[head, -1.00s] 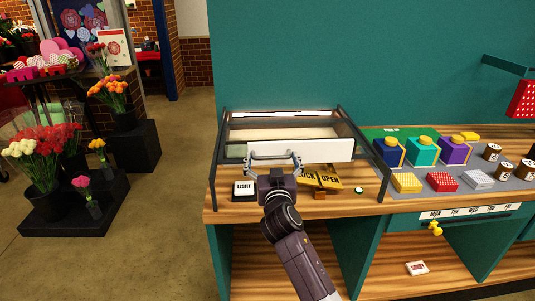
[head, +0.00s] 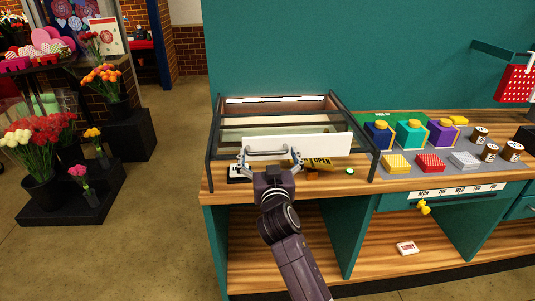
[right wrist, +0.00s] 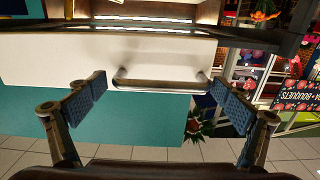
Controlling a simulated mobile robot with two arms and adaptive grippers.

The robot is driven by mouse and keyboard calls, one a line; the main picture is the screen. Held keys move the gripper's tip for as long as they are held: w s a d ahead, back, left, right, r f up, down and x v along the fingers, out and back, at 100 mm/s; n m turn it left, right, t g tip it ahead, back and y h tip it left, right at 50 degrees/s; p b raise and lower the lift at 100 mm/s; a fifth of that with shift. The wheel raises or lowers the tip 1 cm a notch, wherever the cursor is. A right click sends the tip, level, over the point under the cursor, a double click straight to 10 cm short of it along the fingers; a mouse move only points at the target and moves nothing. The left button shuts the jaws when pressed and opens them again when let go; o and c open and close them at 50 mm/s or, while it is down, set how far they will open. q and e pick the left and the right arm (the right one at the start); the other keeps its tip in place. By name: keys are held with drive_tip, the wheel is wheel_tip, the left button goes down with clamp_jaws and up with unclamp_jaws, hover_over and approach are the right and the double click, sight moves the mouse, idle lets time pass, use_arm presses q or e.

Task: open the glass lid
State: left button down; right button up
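The glass lid (head: 290,120) has a dark frame and lies over a case on the wooden counter. A white panel (head: 325,146) with a metal bar handle (head: 268,152) is at its front; the handle also shows in the right wrist view (right wrist: 160,84). My right gripper (head: 270,160) is at the panel's left part. In the right wrist view its two blue-padded fingers (right wrist: 160,100) are spread wide, one on each side of the handle's ends, with gaps visible. My left gripper is not in view.
A yellow sign reading OPEN (head: 322,163) and a green button (head: 350,171) are right of my right gripper. Coloured boxes (head: 411,132) and several jars (head: 489,152) stand further right on the counter. Open shelves (head: 400,250) are below.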

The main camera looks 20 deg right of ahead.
drive_tip(key=shift+s+a+f, duration=0.1)
drive_tip(key=shift+s, duration=0.15)
drive_tip(key=v, duration=1.1)
drive_tip(key=shift+s, duration=0.25)
